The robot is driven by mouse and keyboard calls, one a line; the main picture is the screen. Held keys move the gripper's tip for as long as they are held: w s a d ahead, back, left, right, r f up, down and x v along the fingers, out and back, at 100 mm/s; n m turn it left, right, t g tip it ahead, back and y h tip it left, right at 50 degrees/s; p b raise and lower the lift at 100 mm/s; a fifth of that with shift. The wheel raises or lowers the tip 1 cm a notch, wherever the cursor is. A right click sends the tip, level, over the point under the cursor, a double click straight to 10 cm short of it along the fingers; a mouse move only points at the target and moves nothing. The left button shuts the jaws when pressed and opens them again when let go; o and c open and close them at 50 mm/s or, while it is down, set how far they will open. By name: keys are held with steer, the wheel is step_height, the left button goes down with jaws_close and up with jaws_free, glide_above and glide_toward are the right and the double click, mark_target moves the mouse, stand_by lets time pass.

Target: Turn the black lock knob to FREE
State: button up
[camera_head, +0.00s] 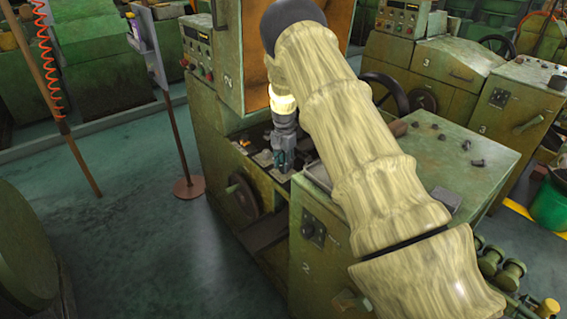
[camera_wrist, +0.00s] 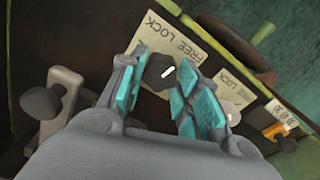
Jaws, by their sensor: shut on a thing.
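The black lock knob (camera_wrist: 158,73) with a white pointer mark is in the middle of the wrist view, between my fingertips. It sits on a pale plate (camera_wrist: 196,33) lettered FREE and LOCK; the white mark slants up and right in the picture, and I cannot tell exactly which word it meets. My gripper (camera_wrist: 162,85) has teal pads on both sides of the knob and is shut on it. In the head view my gripper (camera_head: 281,160) points down into the green machine's recess, and the knob is hidden there.
A grey lever with a dark ball (camera_wrist: 41,103) stands left of my gripper. A second plate (camera_wrist: 236,87) with a pale knob (camera_wrist: 229,111) and an orange part with a number counter (camera_wrist: 282,127) lie right. The machine's orange-edged cabinet (camera_head: 228,75) rises behind.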

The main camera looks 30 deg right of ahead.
steer(key=m, duration=0.6)
steer(key=shift+r, duration=0.1)
steer(key=m+p, duration=0.1)
steer(key=m, duration=0.5)
steer(key=shift+m, duration=0.3)
stand_by(0.3)
steer(key=o, duration=1)
step_height(320, 180, up, 12)
stand_by(0.5)
